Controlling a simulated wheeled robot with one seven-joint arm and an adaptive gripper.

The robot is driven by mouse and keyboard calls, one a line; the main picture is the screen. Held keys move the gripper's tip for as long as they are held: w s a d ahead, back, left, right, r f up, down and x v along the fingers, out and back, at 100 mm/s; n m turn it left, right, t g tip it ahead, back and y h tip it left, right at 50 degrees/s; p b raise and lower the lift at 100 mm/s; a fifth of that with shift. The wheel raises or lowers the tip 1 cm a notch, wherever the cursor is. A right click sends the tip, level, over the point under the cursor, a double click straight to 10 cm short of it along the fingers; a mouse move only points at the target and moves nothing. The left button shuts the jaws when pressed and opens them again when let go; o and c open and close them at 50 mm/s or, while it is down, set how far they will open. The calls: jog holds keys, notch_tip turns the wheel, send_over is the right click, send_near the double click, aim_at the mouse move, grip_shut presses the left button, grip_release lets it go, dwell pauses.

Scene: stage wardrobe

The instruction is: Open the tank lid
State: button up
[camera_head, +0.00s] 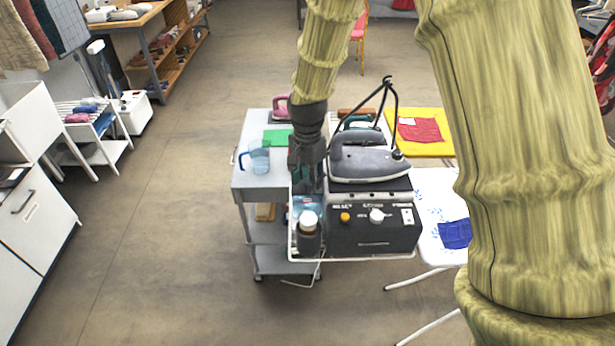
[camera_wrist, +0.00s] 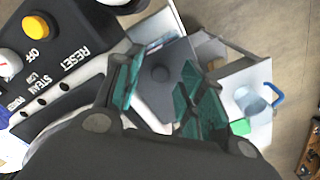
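The steam station (camera_head: 375,232) is a black box with an orange button, a white knob and a grey iron on top. In the head view my gripper (camera_head: 306,180) points down at the station's left side and hides the lid there.
A dark bottle with a white cap (camera_head: 308,220) stands in a wire rack at the cart's front. A blue measuring jug (camera_head: 259,157) and green cloth (camera_head: 278,137) are on the grey cart (camera_head: 262,181), left of my gripper. The iron (camera_head: 365,160) is close on the right.

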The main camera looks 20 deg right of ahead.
jog(key=shift+c, duration=0.2)
grip_shut()
